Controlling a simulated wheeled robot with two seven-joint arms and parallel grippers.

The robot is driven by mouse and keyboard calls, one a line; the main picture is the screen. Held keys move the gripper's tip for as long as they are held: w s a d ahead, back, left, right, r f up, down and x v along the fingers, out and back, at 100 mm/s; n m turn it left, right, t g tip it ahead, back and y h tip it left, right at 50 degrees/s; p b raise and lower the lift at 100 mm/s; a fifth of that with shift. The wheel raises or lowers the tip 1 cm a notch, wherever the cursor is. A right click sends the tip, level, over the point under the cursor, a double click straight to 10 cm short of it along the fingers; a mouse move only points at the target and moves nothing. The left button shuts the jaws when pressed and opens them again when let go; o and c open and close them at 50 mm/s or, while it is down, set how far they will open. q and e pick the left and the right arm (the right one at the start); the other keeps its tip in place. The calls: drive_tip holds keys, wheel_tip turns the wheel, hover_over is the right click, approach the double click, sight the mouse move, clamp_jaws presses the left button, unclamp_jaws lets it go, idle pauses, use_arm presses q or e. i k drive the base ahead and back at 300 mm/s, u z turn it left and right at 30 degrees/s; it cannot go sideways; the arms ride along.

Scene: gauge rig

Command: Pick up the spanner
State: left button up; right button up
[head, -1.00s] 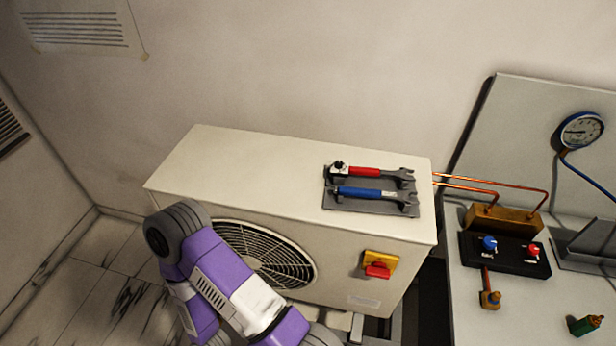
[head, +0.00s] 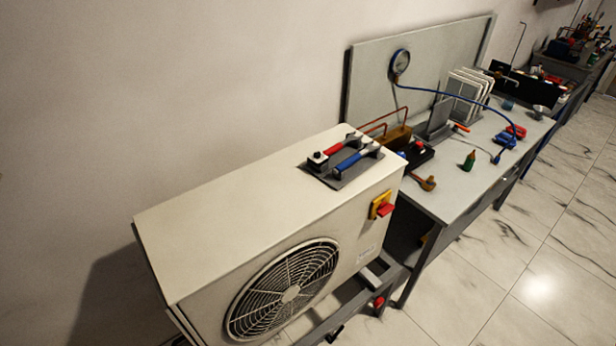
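The nearer tool has a blue handle (head: 346,162). Their grey jaw ends point to the upper right. I cannot tell from the picture which of them is the task's spanner. Neither of my grippers is in view, and nothing touches the tools.
A workbench (head: 462,197) stands right of the unit, with a round gauge (head: 400,62), a blue hose, a green-tipped item (head: 469,160) and a brass fitting (head: 427,183). A red switch (head: 384,209) sticks out of the unit's front. The tiled floor (head: 490,275) at the lower right is clear.

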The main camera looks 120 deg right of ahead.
sight(370, 148)
drive_tip(key=i, duration=0.25)
drive_tip(key=z, duration=5.05)
